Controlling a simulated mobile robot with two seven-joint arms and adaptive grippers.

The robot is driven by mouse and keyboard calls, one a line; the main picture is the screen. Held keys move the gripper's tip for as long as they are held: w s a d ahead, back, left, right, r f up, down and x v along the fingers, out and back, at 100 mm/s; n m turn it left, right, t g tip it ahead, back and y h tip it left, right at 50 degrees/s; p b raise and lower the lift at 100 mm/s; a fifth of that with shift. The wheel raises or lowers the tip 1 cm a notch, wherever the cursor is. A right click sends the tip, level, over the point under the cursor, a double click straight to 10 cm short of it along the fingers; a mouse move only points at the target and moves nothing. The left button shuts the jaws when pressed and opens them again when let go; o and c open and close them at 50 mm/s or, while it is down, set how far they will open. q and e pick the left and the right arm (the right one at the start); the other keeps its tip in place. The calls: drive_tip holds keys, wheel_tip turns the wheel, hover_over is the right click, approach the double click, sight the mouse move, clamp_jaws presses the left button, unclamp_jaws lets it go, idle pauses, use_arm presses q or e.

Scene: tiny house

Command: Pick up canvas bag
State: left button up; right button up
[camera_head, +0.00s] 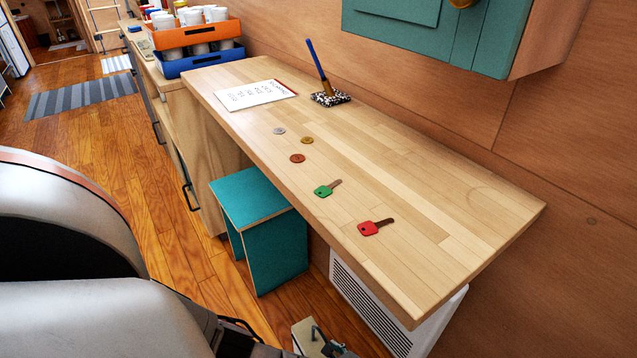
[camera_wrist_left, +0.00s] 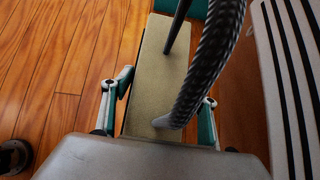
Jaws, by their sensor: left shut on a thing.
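The canvas bag (camera_wrist_left: 158,78) is a narrow beige shape with dark handles in the left wrist view. One thick braided strap (camera_wrist_left: 212,62) arches close to the camera. My left gripper (camera_wrist_left: 166,90) has its teal-lined fingers on both sides of the bag and is shut on it. In the head view part of the bag (camera_head: 304,337) shows at the bottom edge, low beside the desk, with a dark handle. Most of the bag is cut off there, and the left fingers are not clear in that view. My right gripper is not in view.
A wooden desk (camera_head: 440,205) overhangs the floor, with keys, coins and a notepad on it. A teal stool (camera_head: 275,245) stands beneath its edge. A white slatted unit (camera_head: 365,305) stands close to the bag. Open wood floor (camera_head: 150,190) lies to the left.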

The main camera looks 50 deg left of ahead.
sight(322, 335)
use_arm(q)
drive_tip(key=r+p, duration=0.4)
drive_tip(key=r, duration=0.5)
drive_tip(key=r+p, duration=0.5)
drive_tip(key=r, duration=0.3)
drive_tip(key=shift+w+r, duration=0.2)
drive_tip(key=shift+r, duration=0.15)
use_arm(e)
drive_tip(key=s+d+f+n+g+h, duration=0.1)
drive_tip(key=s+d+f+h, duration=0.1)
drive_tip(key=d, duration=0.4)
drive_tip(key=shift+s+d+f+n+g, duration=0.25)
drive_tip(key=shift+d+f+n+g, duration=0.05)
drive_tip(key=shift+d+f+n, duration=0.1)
use_arm(q)
drive_tip(key=shift+s+f, duration=0.1)
drive_tip(key=shift+s, duration=0.1)
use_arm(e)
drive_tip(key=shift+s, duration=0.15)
